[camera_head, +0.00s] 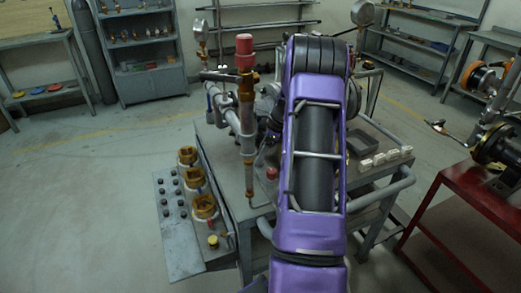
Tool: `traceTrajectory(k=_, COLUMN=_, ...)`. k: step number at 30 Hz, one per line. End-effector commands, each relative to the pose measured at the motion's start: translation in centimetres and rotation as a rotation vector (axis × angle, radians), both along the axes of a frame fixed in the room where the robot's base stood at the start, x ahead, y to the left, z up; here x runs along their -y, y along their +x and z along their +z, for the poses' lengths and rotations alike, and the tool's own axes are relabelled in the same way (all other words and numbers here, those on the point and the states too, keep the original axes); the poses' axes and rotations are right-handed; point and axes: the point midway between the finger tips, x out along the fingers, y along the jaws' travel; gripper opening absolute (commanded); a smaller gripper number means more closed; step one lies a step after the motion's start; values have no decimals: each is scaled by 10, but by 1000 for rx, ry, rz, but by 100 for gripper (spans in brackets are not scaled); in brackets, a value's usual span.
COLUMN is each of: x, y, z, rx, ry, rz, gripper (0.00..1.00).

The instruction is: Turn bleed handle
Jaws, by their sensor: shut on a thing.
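I cannot make out the bleed handle for certain. A grey pipe assembly (228,112) stands on the workbench, left of my purple arm. An upright brass-coloured pipe with a red cap (244,45) rises at its near side. A pressure gauge (200,28) stands at its far left, and another gauge (362,12) shows beyond my arm at the right. My arm reaches away from the camera over the bench and covers the middle of the assembly. My gripper is hidden behind the arm, so its hold and contact do not show.
The grey workbench (222,150) carries a dark tray (362,145) and several small white blocks (385,157) at right. A panel (182,245) with brass rings and black knobs is at left. A red table (470,195) with machinery stands right. Floor at left is clear.

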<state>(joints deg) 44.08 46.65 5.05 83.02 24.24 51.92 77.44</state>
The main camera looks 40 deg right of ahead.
Motion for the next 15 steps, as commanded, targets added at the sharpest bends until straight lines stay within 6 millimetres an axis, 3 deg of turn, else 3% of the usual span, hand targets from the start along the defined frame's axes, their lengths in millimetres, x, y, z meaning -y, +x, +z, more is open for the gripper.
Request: traceTrajectory(k=15, x=1, y=0, z=1, rx=-1, ry=-1, rz=445, gripper=1)
